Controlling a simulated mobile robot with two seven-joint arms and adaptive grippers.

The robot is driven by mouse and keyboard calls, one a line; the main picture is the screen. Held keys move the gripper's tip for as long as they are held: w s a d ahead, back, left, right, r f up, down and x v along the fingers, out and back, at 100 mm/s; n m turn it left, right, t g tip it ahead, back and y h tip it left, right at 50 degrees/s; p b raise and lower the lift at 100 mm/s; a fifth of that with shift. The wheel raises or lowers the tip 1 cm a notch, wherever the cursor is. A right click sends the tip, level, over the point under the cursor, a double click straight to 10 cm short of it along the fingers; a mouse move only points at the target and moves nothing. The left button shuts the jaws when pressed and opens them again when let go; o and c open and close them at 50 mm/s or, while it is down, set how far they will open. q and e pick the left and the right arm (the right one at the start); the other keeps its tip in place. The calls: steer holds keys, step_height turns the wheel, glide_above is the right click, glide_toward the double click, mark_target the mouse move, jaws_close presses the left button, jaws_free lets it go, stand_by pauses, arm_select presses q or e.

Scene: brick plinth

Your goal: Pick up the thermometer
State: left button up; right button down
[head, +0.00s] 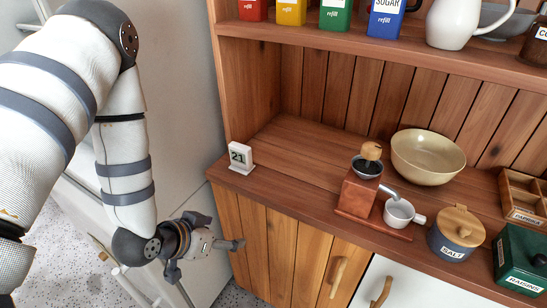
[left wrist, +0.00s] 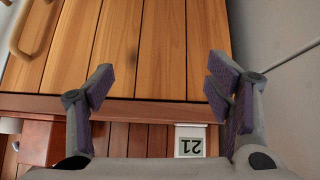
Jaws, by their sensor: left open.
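The thermometer (head: 240,157) is a small white upright block on a base, showing a dark "21". It stands near the front left corner of the wooden counter (head: 290,160). In the left wrist view the thermometer (left wrist: 190,142) appears upside down at the bottom, right of centre, partly cut off by my gripper's body. My left gripper (head: 211,243) is open and empty. In the head view it shows below and left of the thermometer, in front of the cabinet, apart from it. In the left wrist view its fingers (left wrist: 160,88) are spread wide. My right gripper is not in view.
A copper-coloured grinder (head: 357,192), white cup (head: 400,213), cream bowl (head: 427,157) and blue salt jar (head: 455,235) stand farther right on the counter. A shelf (head: 400,55) with canisters hangs above. The counter between thermometer and grinder is clear.

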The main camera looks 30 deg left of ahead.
arm_select(q)
steer(key=w+a+r+t, duration=0.3)
steer(key=w+r, duration=0.2)
steer(key=r, duration=0.1)
steer(key=t, duration=0.3)
glide_toward(238, 157)
steer(key=b+x, duration=0.2)
steer(key=x, duration=0.9)
steer(key=shift+w, duration=0.2)
steer(key=shift+r, duration=0.2)
steer(key=shift+c, duration=0.3)
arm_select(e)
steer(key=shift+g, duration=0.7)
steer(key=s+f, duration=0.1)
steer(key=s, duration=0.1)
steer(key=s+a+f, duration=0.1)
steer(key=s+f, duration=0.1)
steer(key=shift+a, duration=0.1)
arm_select(q)
steer(key=shift+s, duration=0.1)
steer(key=c, duration=1.2)
